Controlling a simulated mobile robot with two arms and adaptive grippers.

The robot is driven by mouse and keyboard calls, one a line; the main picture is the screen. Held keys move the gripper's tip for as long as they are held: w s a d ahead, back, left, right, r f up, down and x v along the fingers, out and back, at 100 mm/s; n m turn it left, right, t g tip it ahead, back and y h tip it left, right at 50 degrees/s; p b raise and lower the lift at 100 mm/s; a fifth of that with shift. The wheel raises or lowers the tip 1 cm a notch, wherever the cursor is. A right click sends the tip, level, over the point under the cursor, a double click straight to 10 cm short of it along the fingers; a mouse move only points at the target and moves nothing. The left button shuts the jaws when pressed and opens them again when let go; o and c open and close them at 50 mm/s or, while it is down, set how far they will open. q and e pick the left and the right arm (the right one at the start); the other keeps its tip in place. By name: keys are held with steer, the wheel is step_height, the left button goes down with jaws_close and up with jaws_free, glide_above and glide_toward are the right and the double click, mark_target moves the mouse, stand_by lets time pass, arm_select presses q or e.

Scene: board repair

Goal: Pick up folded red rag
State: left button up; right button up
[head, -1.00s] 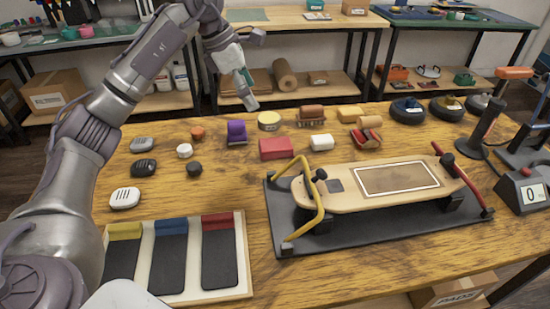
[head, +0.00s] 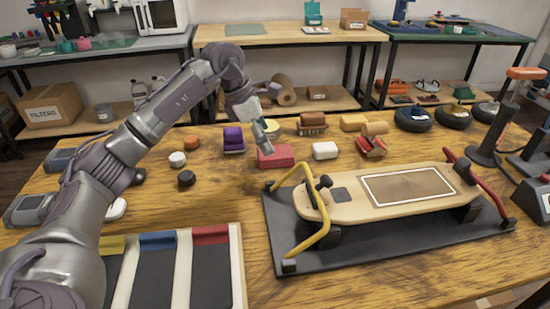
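The folded red rag (head: 279,157) looks like a small flat red block on the wooden workbench, left of a white block. My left gripper (head: 265,147) points down and overlaps the rag's left part in the head view. The fingers cover some of the rag's left end, and I cannot tell whether they touch it. Their gap is too small to make out. My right gripper is out of view.
The yellow-handled clamp rack with the skateboard deck (head: 408,188) stands front right of the rag. A purple brush (head: 233,139), a white block (head: 325,150) and a red item with a tan roll (head: 372,146) lie nearby. A tray of dark pads (head: 237,262) is at front left.

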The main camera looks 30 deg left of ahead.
mark_target(275, 157)
arm_select(q)
steer(key=b+x, duration=0.1)
steer(key=x, duration=0.4)
steer(key=shift+w, duration=0.1)
steer(key=shift+r, duration=0.1)
steer(key=shift+c, duration=0.3)
steer(key=c, duration=1)
